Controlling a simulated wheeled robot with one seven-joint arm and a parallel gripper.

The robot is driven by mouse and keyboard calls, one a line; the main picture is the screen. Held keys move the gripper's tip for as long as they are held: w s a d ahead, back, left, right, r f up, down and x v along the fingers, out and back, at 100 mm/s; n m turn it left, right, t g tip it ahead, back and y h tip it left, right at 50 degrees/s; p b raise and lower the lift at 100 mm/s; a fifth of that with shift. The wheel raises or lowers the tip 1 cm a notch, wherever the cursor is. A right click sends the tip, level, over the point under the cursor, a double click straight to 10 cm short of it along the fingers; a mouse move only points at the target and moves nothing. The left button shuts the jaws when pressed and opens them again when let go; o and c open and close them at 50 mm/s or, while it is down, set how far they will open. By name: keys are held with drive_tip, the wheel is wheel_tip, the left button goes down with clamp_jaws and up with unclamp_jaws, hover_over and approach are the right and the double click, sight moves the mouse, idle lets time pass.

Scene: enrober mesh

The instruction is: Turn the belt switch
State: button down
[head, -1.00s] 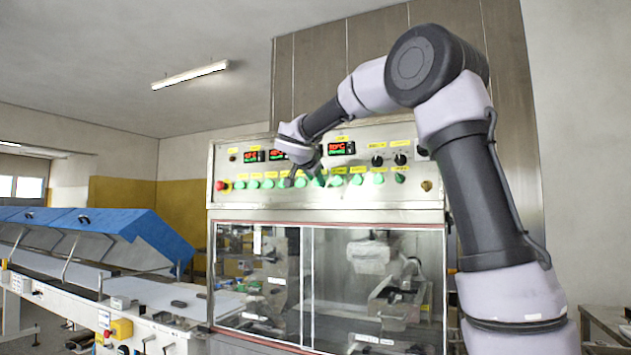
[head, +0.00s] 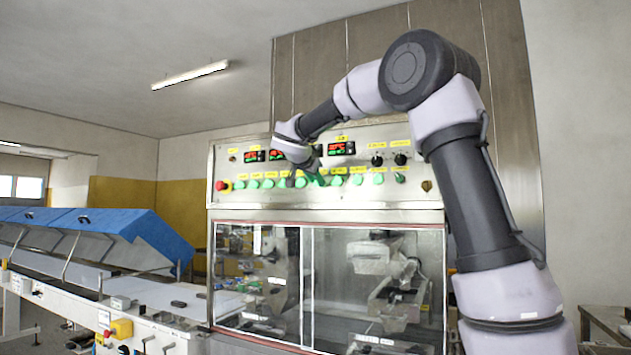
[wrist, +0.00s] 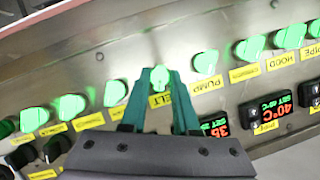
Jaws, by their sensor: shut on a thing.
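The belt switch (wrist: 160,79) is a round green knob in the row on the panel. In the wrist view it sits between the green fingertips of my gripper (wrist: 160,86), directly above a yellow label (wrist: 161,99) that reads "BELT". The fingers touch it on both sides, so my gripper is shut on it. In the head view my gripper (head: 314,178) is at the middle of the knob row, and my wrist and fingers hide the belt switch there. I cannot tell how far the knob is turned.
Similar green knobs sit close on both sides, including the pump knob (wrist: 207,62). Lit displays (head: 341,148), black knobs (head: 400,159) and a red stop button (head: 221,186) share the panel. Glass doors (head: 372,285) lie below; a blue-covered conveyor (head: 120,226) stands left.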

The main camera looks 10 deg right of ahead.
drive_tip(key=n+g+h, duration=0.1)
drive_tip(key=n, duration=0.1)
drive_tip(key=n+h, duration=0.1)
drive_tip(key=n, duration=0.1)
drive_tip(key=n+g+h, duration=0.1)
drive_tip(key=n+h, duration=0.1)
drive_tip(key=shift+w+a+n+g, duration=0.15)
drive_tip(key=shift+a+n+g, duration=0.15)
drive_tip(key=shift+n, duration=0.1)
idle(0.6)
drive_tip(key=c, duration=0.9)
unclamp_jaws()
drive_tip(key=v, duration=1)
drive_tip(key=shift+a, duration=0.35)
